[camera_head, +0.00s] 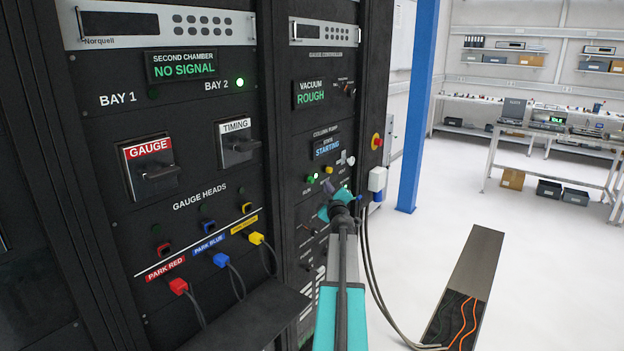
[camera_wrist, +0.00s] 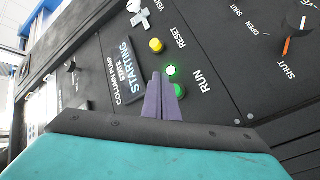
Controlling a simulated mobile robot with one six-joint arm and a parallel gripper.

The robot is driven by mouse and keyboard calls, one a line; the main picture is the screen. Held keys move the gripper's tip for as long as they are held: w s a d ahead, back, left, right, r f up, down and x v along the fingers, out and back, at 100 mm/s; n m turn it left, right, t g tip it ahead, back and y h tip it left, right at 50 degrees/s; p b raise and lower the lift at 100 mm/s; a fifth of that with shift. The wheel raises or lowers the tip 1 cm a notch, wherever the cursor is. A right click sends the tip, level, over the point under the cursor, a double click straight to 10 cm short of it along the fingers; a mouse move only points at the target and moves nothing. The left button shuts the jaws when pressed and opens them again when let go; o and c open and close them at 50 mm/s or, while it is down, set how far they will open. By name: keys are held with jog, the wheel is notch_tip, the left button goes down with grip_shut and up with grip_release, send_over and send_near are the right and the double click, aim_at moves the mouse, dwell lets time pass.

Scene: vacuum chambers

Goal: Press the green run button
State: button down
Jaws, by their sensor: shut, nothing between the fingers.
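The green run button (camera_wrist: 180,90) sits beside the RUN label in the wrist view, partly hidden behind my fingers. A bright green light (camera_wrist: 172,71) glows next to it. In the head view a green spot (camera_head: 312,177) shows on the pump panel. My gripper (camera_wrist: 162,78) is shut and empty, its purple fingertips at the panel beside the green button; I cannot tell whether they touch it. My gripper also shows in the head view (camera_head: 328,187), at the panel. The column pump display (camera_head: 327,148) reads STARTING.
A yellow reset button (camera_wrist: 156,46) is close to the fingertips. A red emergency-style knob (camera_head: 377,141) and a white box (camera_head: 377,179) are on the rack's right side. A shelf (camera_head: 250,310) juts out at lower left.

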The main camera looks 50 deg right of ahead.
jog(key=shift+s+p, duration=0.65)
jog(key=shift+s, duration=0.9)
